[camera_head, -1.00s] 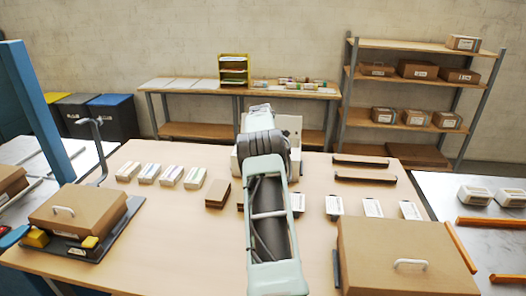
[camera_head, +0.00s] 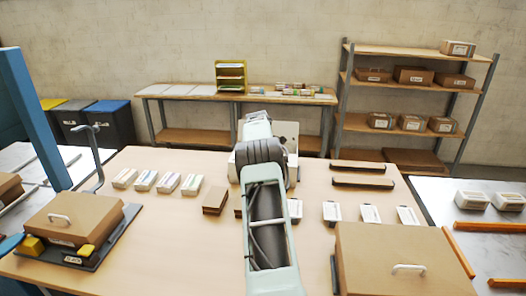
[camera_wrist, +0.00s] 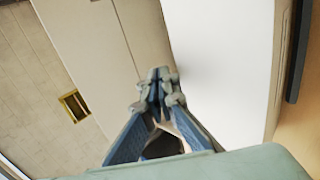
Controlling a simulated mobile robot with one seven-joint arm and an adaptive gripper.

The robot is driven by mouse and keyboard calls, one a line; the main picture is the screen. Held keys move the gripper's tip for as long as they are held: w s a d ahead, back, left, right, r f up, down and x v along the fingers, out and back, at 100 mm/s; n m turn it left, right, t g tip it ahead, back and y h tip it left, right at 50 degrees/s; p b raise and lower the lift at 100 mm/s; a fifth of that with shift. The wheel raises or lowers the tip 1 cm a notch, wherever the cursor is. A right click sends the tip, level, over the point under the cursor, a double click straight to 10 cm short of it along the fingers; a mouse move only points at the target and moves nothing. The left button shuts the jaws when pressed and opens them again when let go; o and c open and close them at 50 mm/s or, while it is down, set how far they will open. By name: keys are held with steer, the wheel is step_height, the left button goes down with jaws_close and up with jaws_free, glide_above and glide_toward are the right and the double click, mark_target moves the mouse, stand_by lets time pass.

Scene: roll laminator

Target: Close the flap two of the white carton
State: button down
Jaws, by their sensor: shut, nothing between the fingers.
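The white carton (camera_head: 286,133) stands on the table behind my arm in the head view. Only an upright white part and pieces at its sides show; my arm hides the rest. In the wrist view a large white panel of the carton (camera_wrist: 222,60) fills the middle right. My gripper (camera_wrist: 160,76) is shut and empty, with its fingertips at the left edge of this panel. I cannot tell whether they touch it. Which flap is flap two cannot be told.
Small white boxes (camera_head: 168,183) stand in a row left of my arm, with brown blocks (camera_head: 215,201) nearer it. A big brown box (camera_head: 405,255) with a handle is at the front right. Two dark bars (camera_head: 362,183) lie right of the carton.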

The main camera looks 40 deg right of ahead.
steer(key=shift+r, duration=0.6)
steer(key=shift+s+a+r, duration=0.2)
steer(key=shift+r, duration=0.2)
steer(key=v, duration=1.1)
steer(key=shift+s+a+f, duration=0.1)
steer(key=shift+a+f, duration=0.1)
